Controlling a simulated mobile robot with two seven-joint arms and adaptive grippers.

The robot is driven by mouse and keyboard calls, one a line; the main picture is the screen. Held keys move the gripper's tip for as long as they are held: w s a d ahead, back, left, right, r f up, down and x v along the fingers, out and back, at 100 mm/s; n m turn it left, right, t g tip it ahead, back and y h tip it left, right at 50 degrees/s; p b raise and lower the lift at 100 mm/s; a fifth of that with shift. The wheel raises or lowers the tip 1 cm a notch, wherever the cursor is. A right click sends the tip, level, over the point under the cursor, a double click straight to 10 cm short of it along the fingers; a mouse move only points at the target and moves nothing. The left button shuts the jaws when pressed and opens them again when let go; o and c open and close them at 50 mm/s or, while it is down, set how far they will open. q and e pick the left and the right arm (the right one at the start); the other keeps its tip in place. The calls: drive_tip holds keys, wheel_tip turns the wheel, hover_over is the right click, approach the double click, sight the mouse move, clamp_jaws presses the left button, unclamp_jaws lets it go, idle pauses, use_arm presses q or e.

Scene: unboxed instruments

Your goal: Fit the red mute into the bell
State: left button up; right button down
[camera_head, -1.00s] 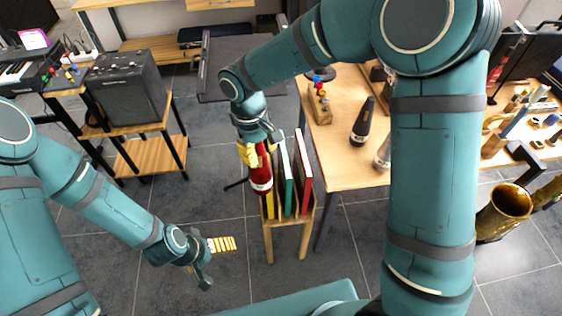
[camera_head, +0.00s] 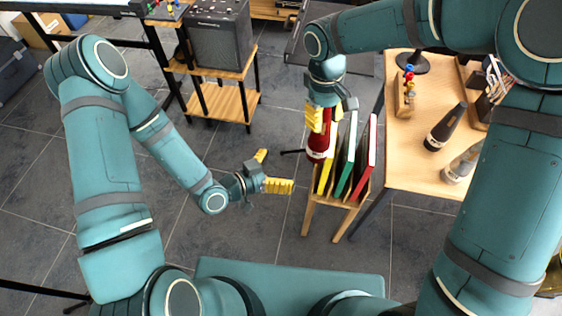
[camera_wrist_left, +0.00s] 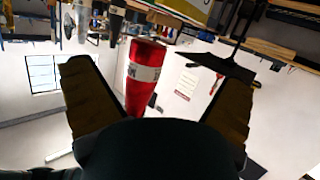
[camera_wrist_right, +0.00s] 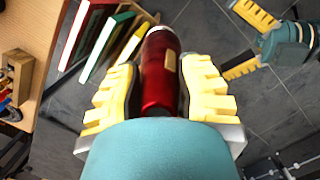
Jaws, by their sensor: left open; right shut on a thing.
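The red mute (camera_head: 318,148), a red cylinder with a pale band, hangs below my right gripper (camera_head: 320,115), which is shut on it. In the right wrist view the mute (camera_wrist_right: 158,75) lies between the yellow fingers (camera_wrist_right: 158,88). My left gripper (camera_head: 278,171) is open and empty, a short way left of the mute and apart from it. In the left wrist view the mute (camera_wrist_left: 146,75) shows beyond and between the spread fingers. Only a sliver of brass, perhaps the bell (camera_head: 554,277), shows at the head view's lower right edge, mostly behind my right arm.
A small wooden rack (camera_head: 342,200) with yellow, green and red folders stands just right of the mute.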

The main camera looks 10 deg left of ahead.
sight(321, 145)
use_arm(q)
drive_tip(key=w+d+r+h, duration=0.1)
drive_tip(key=w+d, duration=0.1)
drive_tip(key=d, duration=0.1)
drive_tip(key=w+d+r+m+h, duration=0.1)
drive_tip(key=w+d, duration=0.1)
drive_tip(key=d, duration=0.2)
drive_tip(key=w+d+r+m+h, duration=0.1)
drive_tip(key=w+d, duration=0.1)
drive_tip(key=d, duration=0.1)
drive_tip(key=shift+d+r+t, duration=0.15)
drive_tip(key=shift+r+t, duration=0.25)
drive_tip(key=c, duration=1.3)
drive_tip(key=shift+c, duration=0.3)
use_arm(e)
drive_tip(key=c, duration=0.7)
unclamp_jaws()
